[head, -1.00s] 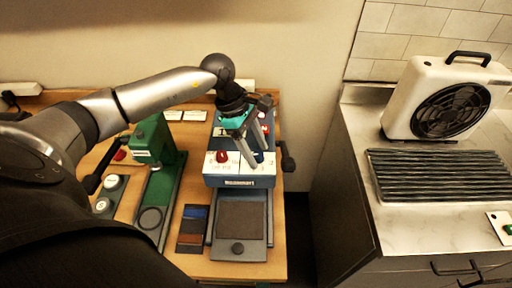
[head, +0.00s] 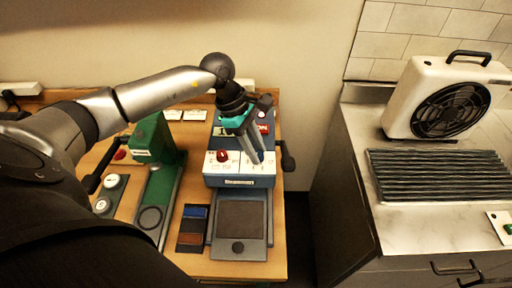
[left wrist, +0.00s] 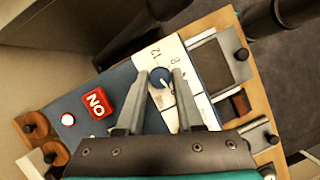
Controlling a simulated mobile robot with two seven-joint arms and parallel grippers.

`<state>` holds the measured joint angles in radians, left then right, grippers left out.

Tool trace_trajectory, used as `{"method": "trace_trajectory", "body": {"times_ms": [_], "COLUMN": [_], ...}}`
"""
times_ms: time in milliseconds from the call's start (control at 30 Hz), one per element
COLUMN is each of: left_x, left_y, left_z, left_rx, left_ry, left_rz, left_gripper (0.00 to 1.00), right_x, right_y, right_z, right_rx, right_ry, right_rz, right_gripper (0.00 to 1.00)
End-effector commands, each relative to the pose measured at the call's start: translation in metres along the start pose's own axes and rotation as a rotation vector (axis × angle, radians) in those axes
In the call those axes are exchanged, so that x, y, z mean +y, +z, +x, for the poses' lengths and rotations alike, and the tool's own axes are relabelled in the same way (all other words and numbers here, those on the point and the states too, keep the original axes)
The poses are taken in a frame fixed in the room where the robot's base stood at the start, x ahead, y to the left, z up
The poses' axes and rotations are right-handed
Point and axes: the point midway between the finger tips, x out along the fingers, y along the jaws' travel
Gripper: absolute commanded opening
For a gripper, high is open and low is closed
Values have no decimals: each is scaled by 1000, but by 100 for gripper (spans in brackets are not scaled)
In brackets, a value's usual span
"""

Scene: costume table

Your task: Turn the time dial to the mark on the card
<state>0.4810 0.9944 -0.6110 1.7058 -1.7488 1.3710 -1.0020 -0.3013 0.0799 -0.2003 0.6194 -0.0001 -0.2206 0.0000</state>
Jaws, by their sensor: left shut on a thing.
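The blue time dial (left wrist: 160,79) sits on a white numbered panel (left wrist: 172,55) on the blue machine (head: 240,183). The numbers 12 and 8 show beside it; its pointer direction is hard to read. My left gripper (head: 256,158) reaches down over the right part of the panel. In the left wrist view its fingers (left wrist: 159,77) are shut on the dial, one on each side. In the head view the fingers hide the dial. Small white cards (head: 194,115) lie at the back of the table; any mark on them is too small to read. My right gripper is not in view.
A red knob (head: 222,156) stands on the panel left of my gripper. A red ON switch (left wrist: 97,103) is on the machine's top. A green press (head: 155,140) stands to the left. A black side handle (head: 288,160) sticks out at the right. A fan (head: 447,100) stands on the right counter.

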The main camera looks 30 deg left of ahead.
Motion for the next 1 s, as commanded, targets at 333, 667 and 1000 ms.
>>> {"method": "trace_trajectory", "body": {"times_ms": [333, 667, 1000], "left_x": [-1, -3, -4], "left_y": [-1, 0, 1], "left_z": [0, 1, 2], "left_rx": [1, 1, -1], "left_ry": [53, 166, 291], "left_rz": [-122, -389, -686], "left_gripper": [0, 0, 0], "right_x": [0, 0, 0], "right_y": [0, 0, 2], "right_z": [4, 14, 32], "right_rx": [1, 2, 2], "right_ry": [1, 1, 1], "right_rz": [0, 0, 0], "right_gripper": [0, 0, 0]}}
